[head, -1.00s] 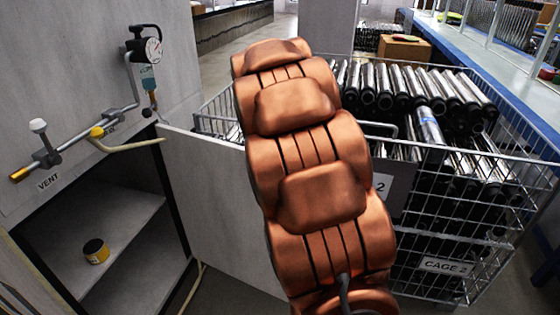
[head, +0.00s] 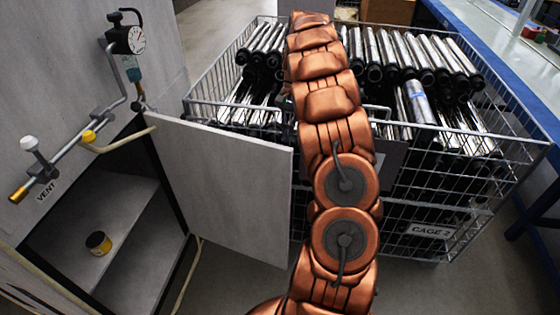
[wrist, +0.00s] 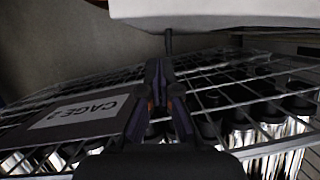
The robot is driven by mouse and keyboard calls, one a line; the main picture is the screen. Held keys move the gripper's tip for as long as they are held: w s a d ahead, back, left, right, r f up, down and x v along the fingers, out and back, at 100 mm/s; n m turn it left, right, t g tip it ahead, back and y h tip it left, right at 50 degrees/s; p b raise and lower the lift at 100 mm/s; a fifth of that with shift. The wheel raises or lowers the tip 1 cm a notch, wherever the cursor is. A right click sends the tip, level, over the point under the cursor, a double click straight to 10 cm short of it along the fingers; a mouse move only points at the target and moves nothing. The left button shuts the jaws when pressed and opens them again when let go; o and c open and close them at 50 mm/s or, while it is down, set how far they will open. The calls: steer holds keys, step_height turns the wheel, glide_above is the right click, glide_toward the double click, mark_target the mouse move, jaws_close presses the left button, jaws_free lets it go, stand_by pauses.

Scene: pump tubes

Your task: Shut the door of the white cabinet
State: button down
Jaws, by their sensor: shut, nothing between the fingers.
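The white cabinet (head: 60,95) stands at the left in the head view, with its lower compartment open. Its door (head: 225,190) is swung wide open toward the right, and its free edge shows just left of my arm. My gripper (wrist: 160,75) is shut and empty in the wrist view, over the wire cage; my arm hides it in the head view. A pale panel (wrist: 225,10) with a dark rod below it lies just beyond the fingertips; I cannot tell whether it is the door or whether the fingers touch it.
A wire cage (head: 425,215) full of metal tubes stands behind and right of the door; its mesh also fills the wrist view. A yellow-black jar (head: 98,243) sits on the cabinet shelf. A gauge (head: 130,38) and pipes stick out from the cabinet front. Bare floor shows below the door.

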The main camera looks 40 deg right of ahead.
mark_target(283, 163)
steer(key=shift+p+x, duration=0.65)
steer(key=shift+x, duration=4.4)
steer(key=shift+d, duration=0.1)
